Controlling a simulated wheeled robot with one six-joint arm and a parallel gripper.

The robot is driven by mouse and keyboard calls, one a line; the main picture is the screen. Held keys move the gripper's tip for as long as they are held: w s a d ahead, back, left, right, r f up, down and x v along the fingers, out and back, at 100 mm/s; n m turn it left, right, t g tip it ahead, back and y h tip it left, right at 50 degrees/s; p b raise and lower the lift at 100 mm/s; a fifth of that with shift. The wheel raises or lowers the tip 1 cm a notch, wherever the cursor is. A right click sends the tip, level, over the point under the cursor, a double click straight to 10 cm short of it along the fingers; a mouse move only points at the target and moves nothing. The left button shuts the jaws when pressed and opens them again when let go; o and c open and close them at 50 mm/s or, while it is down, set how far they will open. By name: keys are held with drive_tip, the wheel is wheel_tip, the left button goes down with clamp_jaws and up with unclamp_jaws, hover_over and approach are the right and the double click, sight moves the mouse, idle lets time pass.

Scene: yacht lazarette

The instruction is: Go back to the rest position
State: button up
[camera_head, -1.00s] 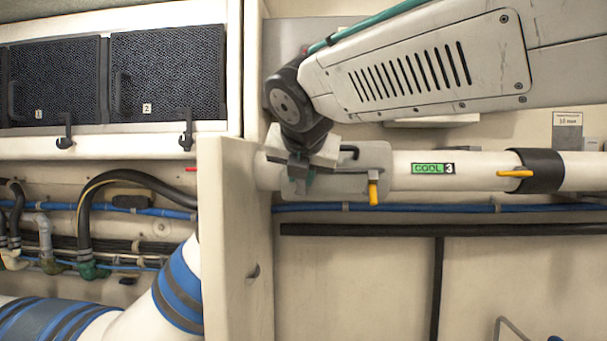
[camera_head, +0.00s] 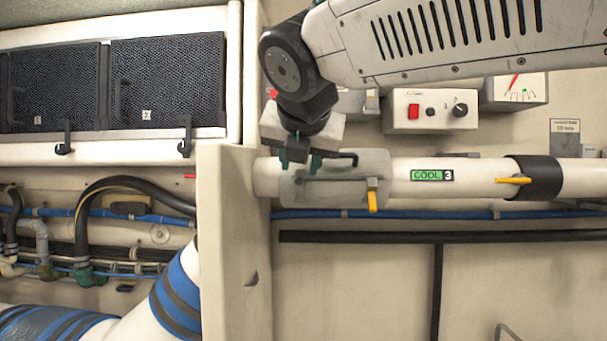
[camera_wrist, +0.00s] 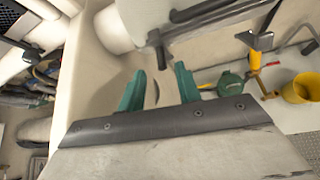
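My gripper (camera_head: 300,160) is at the left end of the grey clamp (camera_head: 362,188) on the white pipe (camera_head: 400,178). Its two green fingers stand apart in the wrist view (camera_wrist: 158,86), with nothing between them. In the head view the fingers overlap the clamp's upper left edge; the wrist view shows them apart from the clamp's black lever (camera_wrist: 158,46). The clamp has a yellow handle (camera_head: 372,198) hanging down. The pipe carries a green "COOL 3" label (camera_head: 432,175).
A switch box (camera_head: 415,111) with a red button and a gauge (camera_head: 520,90) are on the wall above the pipe. A pale upright panel (camera_head: 228,250) stands left of the clamp. A yellow bucket (camera_wrist: 300,88) shows at right in the wrist view. The wall below the pipe is mostly clear.

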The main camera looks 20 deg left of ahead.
drive_tip(key=shift+s+d+r, duration=0.2)
drive_tip(key=shift+s+r, duration=0.15)
drive_tip(key=shift+s, duration=0.2)
drive_tip(key=s+d+f+m+g+h, duration=0.2)
drive_tip(key=s+d+f+m+g, duration=0.1)
drive_tip(key=d+f+m, duration=0.65)
drive_tip(key=s+d+f+m+g+h, duration=0.2)
drive_tip(key=s+d+f+m+g, duration=0.1)
drive_tip(key=d+f+m, duration=0.65)
drive_tip(key=s+d+f+m+g, duration=0.1)
drive_tip(key=s+d+f+m, duration=0.3)
drive_tip(key=d, duration=0.4)
drive_tip(key=s+d+f+m+g, duration=0.1)
drive_tip(key=s+d+f+m, duration=0.4)
drive_tip(key=d+m, duration=0.3)
drive_tip(key=s+d+f+m+g, duration=0.1)
drive_tip(key=s+d+f+m, duration=0.4)
drive_tip(key=s+d+m, duration=0.1)
drive_tip(key=shift+s+d, duration=0.55)
drive_tip(key=shift+d, duration=0.6)
